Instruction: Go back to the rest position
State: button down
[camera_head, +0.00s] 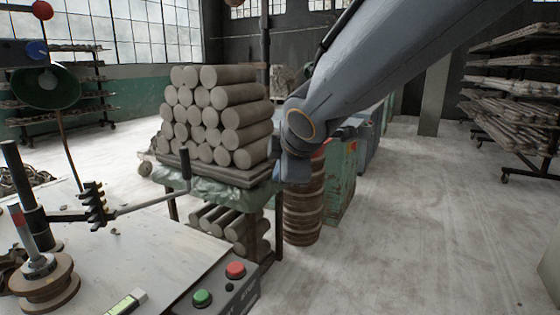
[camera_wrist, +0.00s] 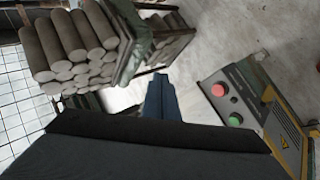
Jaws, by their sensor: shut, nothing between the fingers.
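My gripper (camera_wrist: 160,95) shows in the wrist view as dark blue fingers held together, with nothing between them. It is in open air, apart from the things below it. In the head view my grey arm reaches in from the upper right, and its wrist end hangs down just right of the stacked clay cylinders. The fingertips are hard to make out there. The clay stack (camera_head: 215,115) sits on a cloth-covered stand in the head view, and it shows at the upper left of the wrist view (camera_wrist: 75,45).
A worktable (camera_head: 150,250) at the front left carries a crank handle, a spool and a control box with a red button (camera_head: 236,270) and a green button (camera_head: 202,298). A brown barrel (camera_head: 303,215) and green cabinet (camera_head: 342,180) stand behind my wrist. Open floor lies right.

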jog(key=s+d+f+m+g+h, duration=0.2)
jog(key=s+d+f+m+g, duration=0.15)
jog(key=d+f+m, duration=0.4)
jog(key=s+d+f+m+g+p, duration=0.1)
jog(key=s+d+f+m+g, duration=0.1)
jog(key=s+d+f+m, duration=0.3)
jog(key=s+d+f+m+g+p, duration=0.1)
jog(key=s+d+f+m+g, duration=0.2)
jog(key=s, duration=0.9)
jog(key=d+f+m, duration=0.2)
jog(key=d+m, duration=0.1)
jog(key=shift+s+d+f+m+g+h+p, duration=0.15)
jog(key=shift+d+m+g+h+p, duration=0.2)
jog(key=shift+d+h, duration=0.05)
jog(key=shift+a, duration=0.1)
